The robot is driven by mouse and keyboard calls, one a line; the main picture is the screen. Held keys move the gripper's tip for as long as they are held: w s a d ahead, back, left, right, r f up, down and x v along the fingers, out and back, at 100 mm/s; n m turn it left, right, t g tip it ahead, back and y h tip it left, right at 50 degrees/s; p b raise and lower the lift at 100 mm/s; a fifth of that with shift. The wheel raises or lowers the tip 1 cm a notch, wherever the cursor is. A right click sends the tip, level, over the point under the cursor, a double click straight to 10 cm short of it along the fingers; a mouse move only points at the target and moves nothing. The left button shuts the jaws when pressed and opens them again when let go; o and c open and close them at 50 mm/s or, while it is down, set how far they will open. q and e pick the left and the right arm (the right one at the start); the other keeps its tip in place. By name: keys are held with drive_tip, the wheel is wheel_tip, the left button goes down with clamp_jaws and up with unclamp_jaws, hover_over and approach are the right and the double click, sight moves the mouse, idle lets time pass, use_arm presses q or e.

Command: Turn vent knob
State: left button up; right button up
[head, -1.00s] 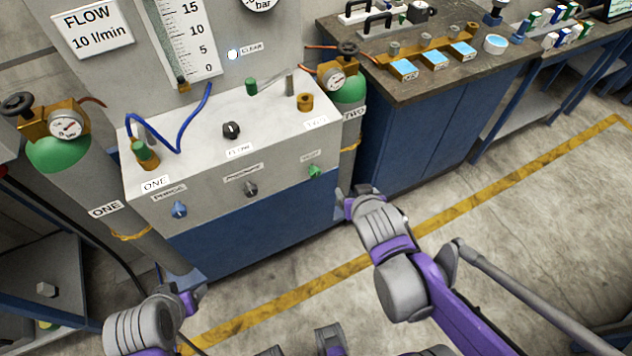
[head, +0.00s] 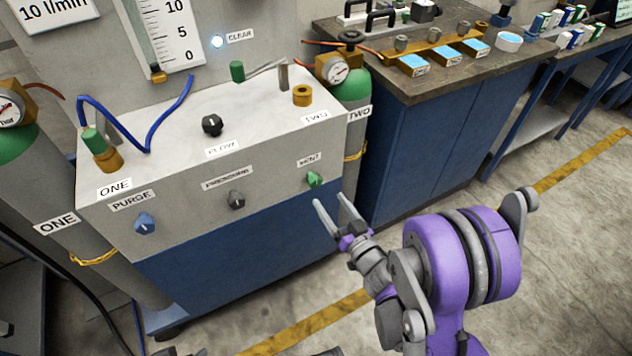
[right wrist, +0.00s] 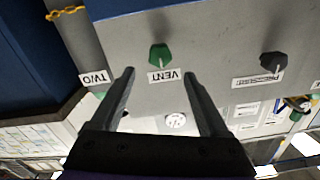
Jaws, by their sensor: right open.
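The green vent knob (head: 315,179) sits on the front face of the grey cabinet, below its VENT label, at the right end of the row. In the right wrist view the vent knob (right wrist: 160,57) appears upside down, ahead of and between the open fingers. My right gripper (head: 332,203) is open and empty, just below and right of the knob, apart from it. Its two fingers also show in the right wrist view (right wrist: 158,88). My left gripper is not in view.
The black pressure knob (head: 236,200) and blue purge knob (head: 145,223) share the front face. A black flow knob (head: 212,125) is on the top. Cylinder TWO (head: 352,95) stands right of the cabinet, near a blue workbench (head: 425,140). Open floor lies at lower right.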

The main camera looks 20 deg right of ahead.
sight(317, 183)
drive_tip(key=w, duration=0.5)
drive_tip(key=w+a, duration=0.1)
drive_tip(key=w, duration=0.2)
drive_tip(key=shift+w, duration=0.35)
clamp_jaws()
